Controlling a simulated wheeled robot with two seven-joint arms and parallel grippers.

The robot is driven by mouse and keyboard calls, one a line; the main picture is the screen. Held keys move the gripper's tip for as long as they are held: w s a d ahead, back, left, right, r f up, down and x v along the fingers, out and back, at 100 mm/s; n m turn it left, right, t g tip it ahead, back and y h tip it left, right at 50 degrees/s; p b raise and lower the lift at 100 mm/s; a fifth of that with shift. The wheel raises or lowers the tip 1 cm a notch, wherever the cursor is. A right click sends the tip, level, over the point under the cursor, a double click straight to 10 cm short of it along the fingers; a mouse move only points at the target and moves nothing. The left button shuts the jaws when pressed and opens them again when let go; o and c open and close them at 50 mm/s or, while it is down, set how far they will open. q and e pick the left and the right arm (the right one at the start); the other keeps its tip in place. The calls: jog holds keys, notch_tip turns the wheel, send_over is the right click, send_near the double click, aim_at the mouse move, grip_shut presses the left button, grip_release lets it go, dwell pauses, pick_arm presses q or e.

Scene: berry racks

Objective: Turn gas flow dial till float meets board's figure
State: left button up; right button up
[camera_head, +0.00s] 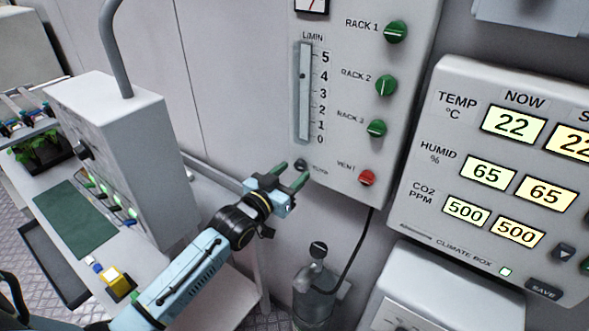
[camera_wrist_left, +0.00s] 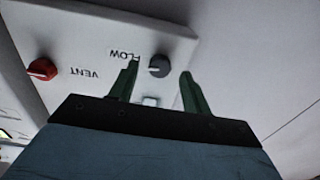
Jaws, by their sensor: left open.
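The gas flow dial (camera_head: 300,165) is a small dark grey knob low on the grey gas panel (camera_head: 348,62). In the left wrist view the dial (camera_wrist_left: 159,66) shows beside the word FLOW. My left gripper (camera_head: 290,176) is open, its green fingers pointing at the panel. In the wrist view the fingertips (camera_wrist_left: 160,75) stand on either side of the dial, apart from it as far as I can tell. The flow tube (camera_head: 302,115) has a 0 to 5 L/MIN scale. Its small dark float (camera_head: 303,76) sits near 4. I see no board with a flow figure.
A red VENT knob (camera_head: 367,177) is right of the dial, with green rack knobs (camera_head: 386,85) above. The climate box (camera_head: 425,150) hangs at right. A gas bottle (camera_head: 314,300) stands below the panel. A grey cabinet (camera_head: 125,150) is at left on the bench.

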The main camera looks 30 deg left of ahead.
pick_arm(q)
jog(key=shift+w+d, duration=0.1)
jog(key=shift+w, duration=0.8)
jog(key=c, duration=0.9)
jog(key=shift+m+p, duration=0.65)
jog(key=shift+m, duration=0.45)
jog(key=shift+c, duration=0.4)
jog(key=o, duration=1)
jog(key=shift+s, duration=0.15)
jog(key=s, duration=0.4)
jog(key=s+a+b, duration=0.1)
jog(key=s, duration=0.3)
jog(key=s+a+b, duration=0.1)
jog(key=s, duration=0.4)
